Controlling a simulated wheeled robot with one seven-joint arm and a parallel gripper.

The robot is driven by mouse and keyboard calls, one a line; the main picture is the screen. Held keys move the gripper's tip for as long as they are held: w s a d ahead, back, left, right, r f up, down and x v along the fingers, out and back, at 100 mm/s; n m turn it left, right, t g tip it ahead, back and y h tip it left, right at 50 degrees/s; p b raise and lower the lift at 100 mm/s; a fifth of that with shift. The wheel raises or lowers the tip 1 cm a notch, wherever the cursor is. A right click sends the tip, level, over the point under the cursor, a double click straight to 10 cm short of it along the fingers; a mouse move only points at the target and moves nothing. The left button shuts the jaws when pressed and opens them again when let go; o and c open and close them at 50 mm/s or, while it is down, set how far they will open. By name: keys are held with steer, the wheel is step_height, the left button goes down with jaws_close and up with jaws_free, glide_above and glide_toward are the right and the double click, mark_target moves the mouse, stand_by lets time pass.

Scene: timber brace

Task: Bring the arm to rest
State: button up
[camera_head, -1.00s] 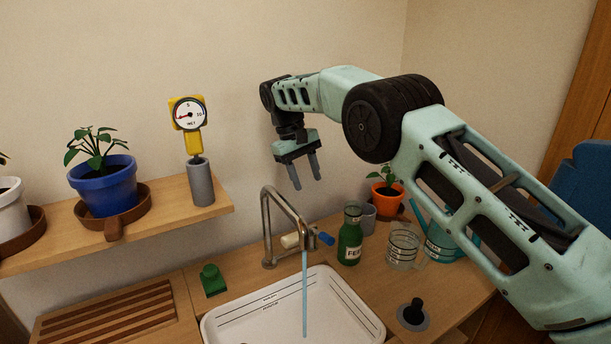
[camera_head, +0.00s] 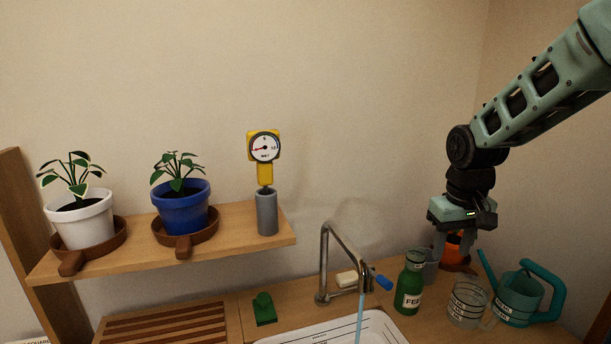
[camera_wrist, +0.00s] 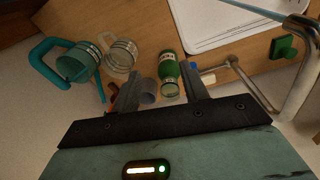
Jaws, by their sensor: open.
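My gripper (camera_head: 454,246) hangs from the arm at the right of the head view, fingers pointing down. It is open, with nothing seen between its fingers. In the head view its fingers overlap the orange pot (camera_head: 459,252) behind. In the wrist view the two fingers (camera_wrist: 158,88) stand apart above the counter, with the green bottle (camera_wrist: 168,72) and a grey cup (camera_wrist: 147,90) showing beyond them.
Near the gripper stand the green bottle (camera_head: 410,283), a clear measuring jug (camera_head: 467,301) and a teal watering can (camera_head: 520,297). The shelf (camera_head: 140,248) holds a white pot (camera_head: 84,222), a blue pot (camera_head: 183,210) and a gauge (camera_head: 264,147).

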steer(key=s+d+f+m+t, duration=0.1)
steer(key=s+d, duration=0.1)
steer(key=s, duration=0.6)
steer(key=s+d+f+t, duration=0.1)
steer(key=s+d+f, duration=0.1)
steer(key=s, duration=0.7)
steer(key=s+a+r+n+g, duration=0.1)
steer(key=s+a+n, duration=0.2)
steer(key=s+a, duration=0.3)
steer(key=s+a+r+n+g+y, duration=0.1)
steer(key=s+a+n, duration=0.3)
steer(key=a, duration=0.8)
steer(key=shift+s+a+r+g, duration=0.2)
steer(key=shift+s+a+g, duration=0.25)
steer(key=shift+s, duration=0.75)
steer(key=shift+d, duration=0.1)
steer(key=shift+c, duration=0.8)
